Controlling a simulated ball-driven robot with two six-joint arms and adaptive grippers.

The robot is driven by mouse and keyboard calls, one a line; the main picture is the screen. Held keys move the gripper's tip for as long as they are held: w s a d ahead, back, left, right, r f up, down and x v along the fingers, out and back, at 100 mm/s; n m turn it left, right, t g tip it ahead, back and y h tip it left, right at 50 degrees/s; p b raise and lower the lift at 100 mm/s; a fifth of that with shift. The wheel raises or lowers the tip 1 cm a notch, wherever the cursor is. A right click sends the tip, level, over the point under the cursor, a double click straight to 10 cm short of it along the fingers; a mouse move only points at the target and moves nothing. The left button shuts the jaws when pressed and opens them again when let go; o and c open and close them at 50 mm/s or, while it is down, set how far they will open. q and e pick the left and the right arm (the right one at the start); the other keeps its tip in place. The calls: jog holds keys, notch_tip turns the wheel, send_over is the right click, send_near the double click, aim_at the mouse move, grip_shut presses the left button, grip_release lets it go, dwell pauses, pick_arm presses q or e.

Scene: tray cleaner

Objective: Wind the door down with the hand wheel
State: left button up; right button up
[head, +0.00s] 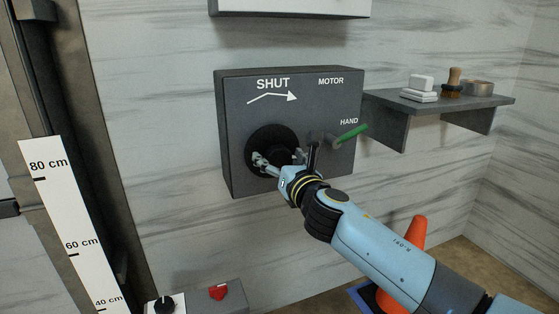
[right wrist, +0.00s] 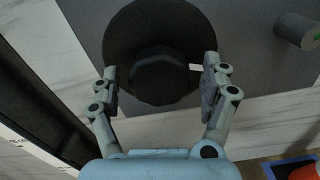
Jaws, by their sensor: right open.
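The hand wheel (head: 256,138) is a round black disc with a raised hub, on the front of a dark grey box (head: 235,120). The box reads "SHUT" with an arrow pointing right. My right gripper (head: 280,157) is open in front of the wheel. In the right wrist view the wheel (right wrist: 135,25) fills the upper middle, and its hub (right wrist: 158,70) lies between the spread fingers; I cannot tell whether they touch it. A green-handled lever (head: 352,133) points toward "HAND". The door itself cannot be made out; a dark frame (head: 85,150) stands at left. My left gripper is out of view.
A white height scale (head: 62,220) marked 80, 60 and 40 cm stands at left. A shelf (head: 440,104) with small items juts out right of the box.

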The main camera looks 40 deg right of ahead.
jog(key=c, duration=1.2)
jog(key=shift+m, duration=0.3)
jog(key=m+b, duration=0.1)
jog(key=m, duration=0.3)
jog(key=shift+m, duration=0.3)
jog(key=shift+m+b, duration=0.45)
jog(key=shift+m, duration=1.75)
jog(key=o, duration=1.2)
